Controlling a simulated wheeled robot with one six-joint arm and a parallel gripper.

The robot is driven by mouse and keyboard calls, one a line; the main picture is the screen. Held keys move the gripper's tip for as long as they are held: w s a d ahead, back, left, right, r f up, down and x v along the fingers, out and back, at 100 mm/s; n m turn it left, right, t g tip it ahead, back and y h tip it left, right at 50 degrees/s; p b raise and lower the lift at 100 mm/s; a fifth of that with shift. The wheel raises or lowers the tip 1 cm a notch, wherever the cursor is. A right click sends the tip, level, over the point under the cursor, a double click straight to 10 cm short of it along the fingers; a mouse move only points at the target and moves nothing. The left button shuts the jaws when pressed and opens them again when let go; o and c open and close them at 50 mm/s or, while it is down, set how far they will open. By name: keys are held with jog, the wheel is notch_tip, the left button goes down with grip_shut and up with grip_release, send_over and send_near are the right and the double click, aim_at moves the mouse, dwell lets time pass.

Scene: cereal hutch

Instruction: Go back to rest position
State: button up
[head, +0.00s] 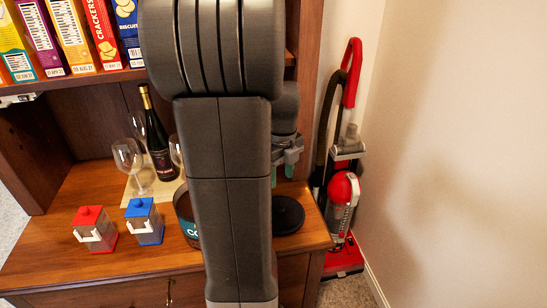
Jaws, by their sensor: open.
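My gripper (282,174) is open and points down at the right end of the hutch counter (62,250). My own arm partly covers it. It hangs above a round black lid-like disc (288,214) that lies on the counter, apart from it. I see nothing between the fingers. A dark canister with a teal label (188,229) stands on the counter left of the arm, and the arm hides its right side.
A red-lidded box (95,229), a blue-lidded box (144,222), a wine bottle (158,140) and wine glasses (128,158) stand on the counter. Food boxes (72,36) fill the shelf above. A red vacuum cleaner (342,190) stands by the right wall.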

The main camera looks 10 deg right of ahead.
notch_tip(320, 180, down, 12)
jog(key=shift+r+b, duration=0.2)
jog(key=shift+b, duration=0.5)
jog(key=shift+r, duration=1.7)
jog(key=shift+f, duration=0.15)
